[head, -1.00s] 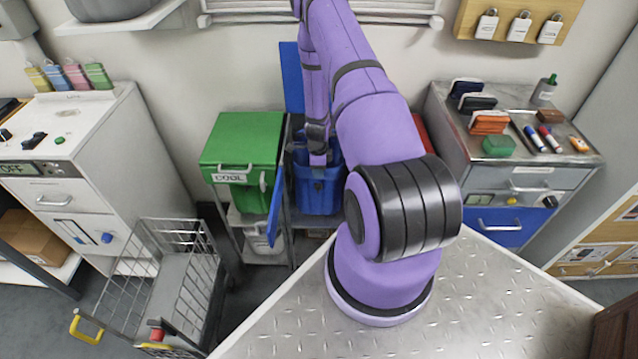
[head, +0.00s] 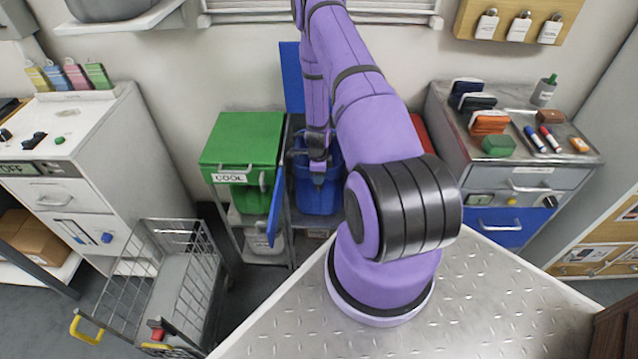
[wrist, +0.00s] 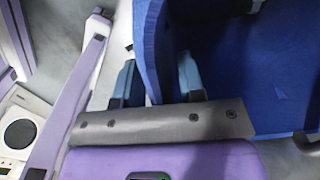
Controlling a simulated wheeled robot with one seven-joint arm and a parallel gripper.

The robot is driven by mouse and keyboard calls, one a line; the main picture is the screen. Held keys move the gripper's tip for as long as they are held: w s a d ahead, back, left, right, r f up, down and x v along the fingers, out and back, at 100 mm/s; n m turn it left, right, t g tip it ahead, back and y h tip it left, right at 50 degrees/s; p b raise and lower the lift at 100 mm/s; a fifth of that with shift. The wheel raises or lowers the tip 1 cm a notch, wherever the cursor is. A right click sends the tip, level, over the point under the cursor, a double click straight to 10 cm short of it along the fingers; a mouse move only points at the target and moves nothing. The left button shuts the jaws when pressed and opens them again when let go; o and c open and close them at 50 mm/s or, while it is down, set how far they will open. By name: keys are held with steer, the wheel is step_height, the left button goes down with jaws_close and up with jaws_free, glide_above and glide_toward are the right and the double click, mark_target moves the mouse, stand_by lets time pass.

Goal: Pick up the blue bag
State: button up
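The blue bag (head: 317,195) appears as an open-topped blue container in the frame right of the green-lidded bin. In the wrist view, its blue wall (wrist: 151,45) and open inside fill the upper middle and right. My gripper (head: 318,165) points down at the bag's top. In the wrist view, my gripper (wrist: 157,80) has its two fingers apart, one on each side of the blue wall. I see no firm grip on the wall. The arm partly hides the bag's top in the head view.
A green bin (head: 241,145) labelled COOL stands left of the bag. A raised blue panel (head: 291,75) is behind. A wire trolley (head: 170,270) stands at lower left. A drawer cabinet (head: 530,180) with small items on top stands at right, a white cabinet (head: 75,170) at left.

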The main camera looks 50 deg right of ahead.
steer(key=shift+c, duration=0.4)
jaws_close()
stand_by(1.2)
